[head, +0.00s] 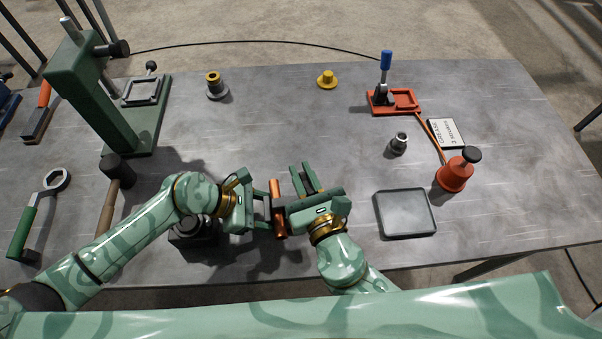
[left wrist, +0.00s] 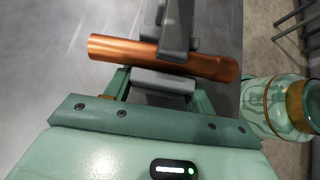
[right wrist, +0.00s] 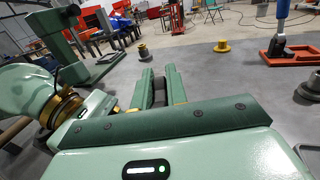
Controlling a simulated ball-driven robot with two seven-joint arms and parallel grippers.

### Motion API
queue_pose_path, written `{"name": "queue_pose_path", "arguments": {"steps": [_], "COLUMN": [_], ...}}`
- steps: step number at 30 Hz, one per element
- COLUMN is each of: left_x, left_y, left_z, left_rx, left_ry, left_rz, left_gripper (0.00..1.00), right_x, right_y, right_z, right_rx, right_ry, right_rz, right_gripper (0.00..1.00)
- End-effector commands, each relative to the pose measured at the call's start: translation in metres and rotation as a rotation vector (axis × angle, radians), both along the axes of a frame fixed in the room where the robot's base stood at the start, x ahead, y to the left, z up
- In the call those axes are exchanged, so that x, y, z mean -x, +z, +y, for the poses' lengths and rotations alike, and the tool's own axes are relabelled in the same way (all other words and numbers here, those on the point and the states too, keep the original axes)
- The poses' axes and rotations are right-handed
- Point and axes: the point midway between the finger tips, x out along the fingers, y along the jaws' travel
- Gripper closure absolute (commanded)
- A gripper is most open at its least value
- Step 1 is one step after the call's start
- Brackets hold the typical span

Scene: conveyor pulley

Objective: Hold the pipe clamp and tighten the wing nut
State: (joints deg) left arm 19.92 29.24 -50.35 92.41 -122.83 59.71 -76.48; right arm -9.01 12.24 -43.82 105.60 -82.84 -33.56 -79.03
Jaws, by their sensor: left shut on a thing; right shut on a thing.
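A copper pipe (head: 277,208) with a grey pipe clamp (left wrist: 178,28) around it is in front of me near the table's front. My left gripper (head: 262,212) is shut on the clamp from the left; the left wrist view shows its grey block (left wrist: 165,83) between the fingers, below the pipe (left wrist: 120,48). My right gripper (head: 303,178) is just right of the pipe, its fingers pointing away from me. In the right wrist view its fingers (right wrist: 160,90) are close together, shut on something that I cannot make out. I cannot pick out the wing nut; the right gripper covers part of the clamp.
A green press stand (head: 130,140), a hammer (head: 115,185) and a wrench (head: 40,210) are at left. A grey tray (head: 405,213), a red oil can (head: 455,173), a grey fitting (head: 398,143) and a red toggle fixture (head: 393,100) are at right.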

Motion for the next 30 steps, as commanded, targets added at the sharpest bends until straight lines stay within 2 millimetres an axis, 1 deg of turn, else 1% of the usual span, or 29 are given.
{"name": "queue_pose_path", "arguments": {"steps": [6,13,19,30], "left_x": [-0.0011,-0.0011,-0.0011,-0.0012], "left_y": [0.0014,0.0013,0.0013,0.0013], "left_z": [-0.0002,-0.0003,-0.0003,-0.0003], "left_rx": [0.001,0.001,0.001,0.001], "left_ry": [0.000,0.000,0.000,0.000], "left_rz": [-0.004,-0.004,-0.005,-0.005], "left_gripper": [0.87,0.87,0.87,0.87], "right_x": [-0.0003,-0.0008,-0.0004,-0.0001], "right_y": [0.0005,0.0002,0.0007,0.0007], "right_z": [-0.0014,-0.0041,-0.0051,-0.0050], "right_rx": [-0.003,-0.002,-0.001,-0.001], "right_ry": [-0.155,-0.267,-0.313,-0.322], "right_rz": [0.002,0.002,0.000,0.000], "right_gripper": [1.00,1.00,1.00,1.00]}}
